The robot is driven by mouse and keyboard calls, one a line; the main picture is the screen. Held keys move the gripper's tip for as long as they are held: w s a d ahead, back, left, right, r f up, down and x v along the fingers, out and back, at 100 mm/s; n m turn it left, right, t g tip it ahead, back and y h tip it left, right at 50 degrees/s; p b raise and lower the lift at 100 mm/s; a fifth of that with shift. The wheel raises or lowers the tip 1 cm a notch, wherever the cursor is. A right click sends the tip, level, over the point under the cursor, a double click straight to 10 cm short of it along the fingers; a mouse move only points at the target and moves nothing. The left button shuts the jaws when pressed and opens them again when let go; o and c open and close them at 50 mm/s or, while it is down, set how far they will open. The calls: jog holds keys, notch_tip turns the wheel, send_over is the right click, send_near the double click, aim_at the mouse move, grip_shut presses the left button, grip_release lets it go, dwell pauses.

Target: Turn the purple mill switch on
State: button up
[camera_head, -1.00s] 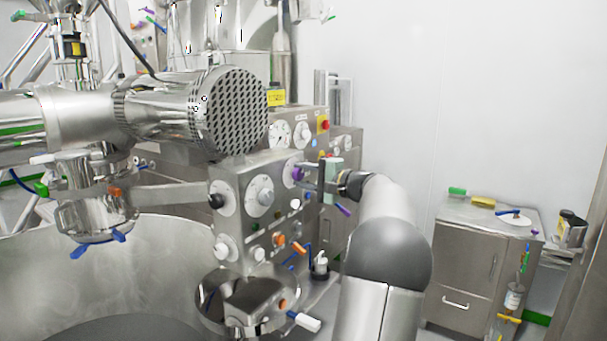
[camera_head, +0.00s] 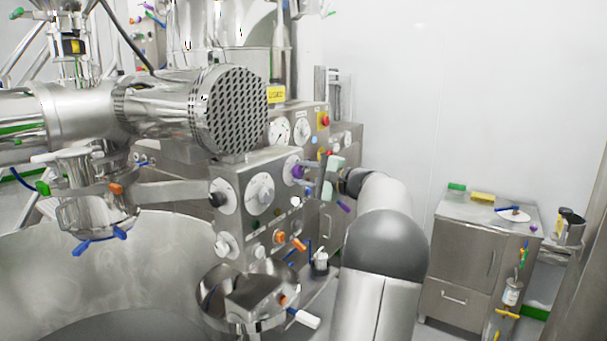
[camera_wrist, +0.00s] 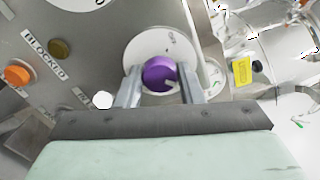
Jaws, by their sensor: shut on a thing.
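The purple mill switch (camera_wrist: 159,73) is a round knob on a white disc (camera_wrist: 160,47) on a steel panel, centred in the wrist view. A small white mark shows on the knob's lower right. My gripper (camera_wrist: 160,84) has one finger on each side of the knob and is shut on it. In the head view, the purple knob (camera_head: 297,172) shows at the right side of the control box, with my gripper (camera_head: 308,170) reaching it from the right. The fingers partly cover the disc there.
An orange button (camera_wrist: 17,76), a dark yellow button (camera_wrist: 60,50) and a "BLOCKED" label (camera_wrist: 43,55) are on the same panel. A large black-and-white dial (camera_head: 260,194) and other knobs sit left of the switch. A steel cabinet (camera_head: 462,260) stands at the right.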

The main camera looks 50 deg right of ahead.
jog(key=o, duration=1)
jog(key=shift+s, duration=0.15)
jog(key=s+d+b, duration=0.1)
jog(key=s+b, duration=0.2)
jog(key=s, duration=1.4)
jog(key=shift+d, duration=0.15)
jog(key=shift+f, duration=0.1)
